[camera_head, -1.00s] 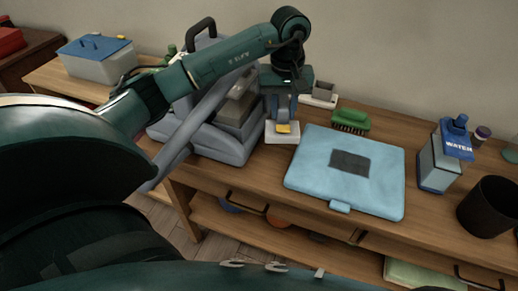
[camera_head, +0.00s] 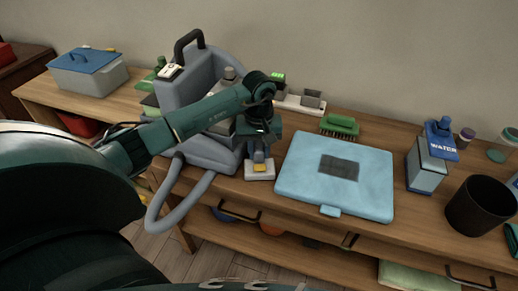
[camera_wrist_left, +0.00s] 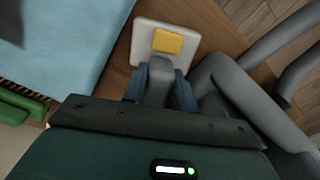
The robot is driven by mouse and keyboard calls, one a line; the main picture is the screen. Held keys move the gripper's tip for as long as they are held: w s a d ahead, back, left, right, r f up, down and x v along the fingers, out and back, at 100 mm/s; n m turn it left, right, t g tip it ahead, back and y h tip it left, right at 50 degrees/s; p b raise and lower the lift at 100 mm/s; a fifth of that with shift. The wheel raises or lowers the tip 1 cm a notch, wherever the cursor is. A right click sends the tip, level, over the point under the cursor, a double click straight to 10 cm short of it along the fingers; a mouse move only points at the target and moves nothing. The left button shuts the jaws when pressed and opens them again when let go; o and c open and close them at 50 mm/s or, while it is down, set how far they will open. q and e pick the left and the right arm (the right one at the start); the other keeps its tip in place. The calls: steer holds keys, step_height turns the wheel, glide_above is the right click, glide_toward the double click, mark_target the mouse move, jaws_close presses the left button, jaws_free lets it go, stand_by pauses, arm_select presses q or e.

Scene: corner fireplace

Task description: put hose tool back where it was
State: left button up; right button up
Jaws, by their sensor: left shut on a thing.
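The hose tool (camera_head: 259,173) has a white, squarish head with a yellow patch and a grey neck. My left gripper (camera_head: 259,150) is shut on its neck, just left of the light-blue case. The left wrist view shows the white head (camera_wrist_left: 150,45) beyond the blue fingers of my left gripper (camera_wrist_left: 160,85), over the wooden top. I cannot tell whether the head touches the wood. The grey hose (camera_head: 165,203) loops over the table's front edge beside the grey cleaning machine (camera_head: 187,92), which my arm partly covers. My right gripper is not in view.
The light-blue case (camera_head: 300,180) lies close right of the tool. A green brush (camera_head: 340,125) and a white holder with grey cups (camera_head: 300,104) stand behind. A water container (camera_head: 428,165) and black bin (camera_head: 480,205) are right. A lidded box (camera_head: 88,78) is left.

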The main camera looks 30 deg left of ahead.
arm_select(q)
steer(key=shift+f, duration=0.1)
steer(key=shift+f, duration=0.15)
steer(key=o, duration=0.9)
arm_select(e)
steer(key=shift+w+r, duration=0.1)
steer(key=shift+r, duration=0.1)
